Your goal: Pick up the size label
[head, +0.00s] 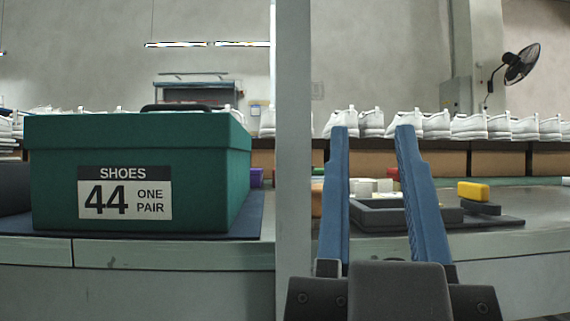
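A white and black label (124,193) reading "SHOES 44 ONE PAIR" is on the front face of a green shoe box (215,195) at the left. It looks flat against the box. I see no other label clearly. My gripper (372,130) points up and away in the centre right, its two blue fingers apart with nothing visible between the tips. It is to the right of the box and label. The fingers cover part of a dark grey tray (378,217) behind them.
A grey post (293,150) stands between the box and my gripper. Small white blocks (364,187) show at the tray. A yellow block (473,191) sits on a dark block (481,208) to the right. White shoes (468,127) line the back.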

